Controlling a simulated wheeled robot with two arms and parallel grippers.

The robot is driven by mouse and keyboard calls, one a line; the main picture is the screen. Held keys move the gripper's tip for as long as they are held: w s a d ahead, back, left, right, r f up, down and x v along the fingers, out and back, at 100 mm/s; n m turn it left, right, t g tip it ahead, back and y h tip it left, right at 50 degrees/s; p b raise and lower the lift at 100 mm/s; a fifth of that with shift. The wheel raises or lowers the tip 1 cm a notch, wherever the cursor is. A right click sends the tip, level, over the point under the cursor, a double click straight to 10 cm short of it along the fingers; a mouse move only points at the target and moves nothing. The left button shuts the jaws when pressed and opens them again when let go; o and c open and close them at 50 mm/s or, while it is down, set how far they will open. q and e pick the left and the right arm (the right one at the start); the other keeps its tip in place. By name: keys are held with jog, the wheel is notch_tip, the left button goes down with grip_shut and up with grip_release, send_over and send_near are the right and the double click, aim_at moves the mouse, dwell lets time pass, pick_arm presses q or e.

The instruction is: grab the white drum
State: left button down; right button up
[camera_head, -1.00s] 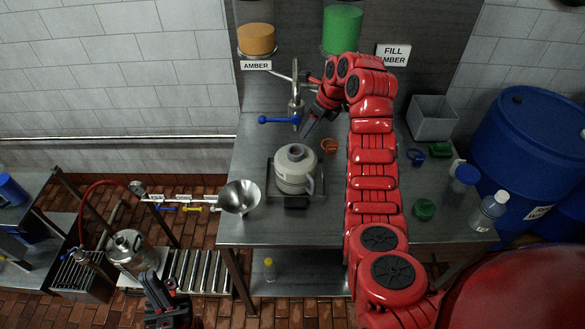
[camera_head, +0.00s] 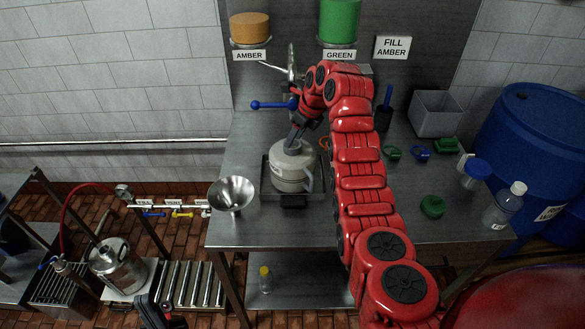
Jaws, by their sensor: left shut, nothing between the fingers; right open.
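The white drum (camera_head: 291,173), a squat off-white jug with a side handle, stands upright on a dark tray (camera_head: 266,186) on the steel bench, under the tap. My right gripper (camera_head: 294,139) is open and reaches down to the top of the drum. Its fingers overlap the drum's neck in the picture; I cannot tell whether they touch it. My red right arm hides part of the bench behind. My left gripper (camera_head: 152,312) is shut and empty, low at the bottom edge, well apart from the drum.
A blue-handled tap lever (camera_head: 272,104) is just behind my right gripper. A steel funnel (camera_head: 232,194) is left of the drum. Green cap (camera_head: 433,206), clear bottle (camera_head: 505,204), grey bin (camera_head: 437,113) and blue barrel (camera_head: 530,135) are at right. A metal keg (camera_head: 117,266) stands lower left.

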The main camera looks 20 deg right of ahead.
aim_at(296, 167)
jog(key=b+x, duration=0.1)
jog(key=x, duration=0.4)
jog(key=shift+w+f, duration=0.1)
jog(key=shift+w, duration=0.1)
grip_shut()
jog(key=shift+a, duration=0.1)
dwell(1.1)
